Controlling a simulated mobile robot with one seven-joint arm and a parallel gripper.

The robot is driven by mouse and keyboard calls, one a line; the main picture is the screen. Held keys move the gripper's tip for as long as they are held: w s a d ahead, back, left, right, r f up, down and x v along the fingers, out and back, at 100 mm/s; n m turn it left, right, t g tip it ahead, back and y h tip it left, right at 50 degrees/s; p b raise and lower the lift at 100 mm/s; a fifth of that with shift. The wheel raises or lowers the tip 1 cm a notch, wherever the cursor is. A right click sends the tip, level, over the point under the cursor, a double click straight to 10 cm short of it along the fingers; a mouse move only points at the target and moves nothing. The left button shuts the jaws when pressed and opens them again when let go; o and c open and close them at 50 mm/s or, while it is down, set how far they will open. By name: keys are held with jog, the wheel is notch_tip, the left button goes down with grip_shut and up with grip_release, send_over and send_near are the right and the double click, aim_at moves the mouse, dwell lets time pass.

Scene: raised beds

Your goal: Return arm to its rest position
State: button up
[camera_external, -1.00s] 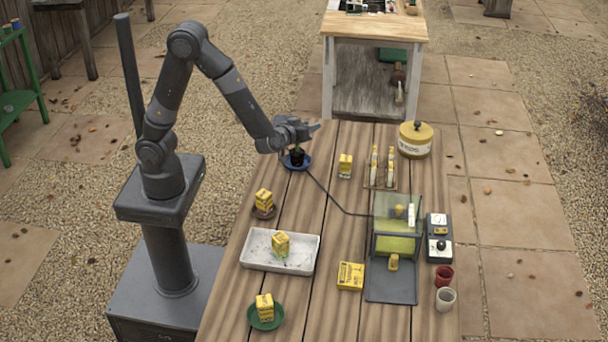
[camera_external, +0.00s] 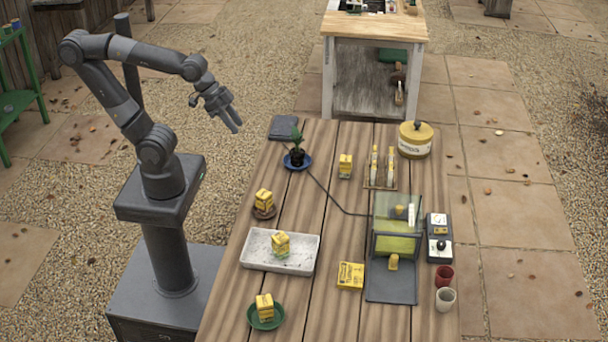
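My gripper (camera_external: 229,117) hangs in the air to the left of the table's far left corner, pointing down and to the right. Its fingers are spread apart with nothing between them. My arm is folded back, with its elbow high at the left above my base. The wooden table (camera_external: 335,220) stands to the right of my base. A small plant in a dark pot (camera_external: 297,156) stands upright on a blue saucer (camera_external: 288,163) near the far left edge, apart from my gripper.
A dark flat pad (camera_external: 283,128) lies at the table's far left corner. The table holds yellow boxes, a white tray (camera_external: 251,262), a green-topped device (camera_external: 397,222), a yellow tin (camera_external: 415,148), a meter (camera_external: 438,246) and cups. A workbench (camera_external: 374,28) stands behind.

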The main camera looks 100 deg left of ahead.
jog(key=shift+g+y, duration=0.4)
jog(key=shift+g, duration=0.2)
jog(key=s, duration=0.2)
jog(key=s+a, duration=0.1)
jog(key=s, duration=0.1)
jog(key=shift+s+a+f, duration=0.15)
jog(key=shift+s+a, duration=0.05)
dwell(0.5)
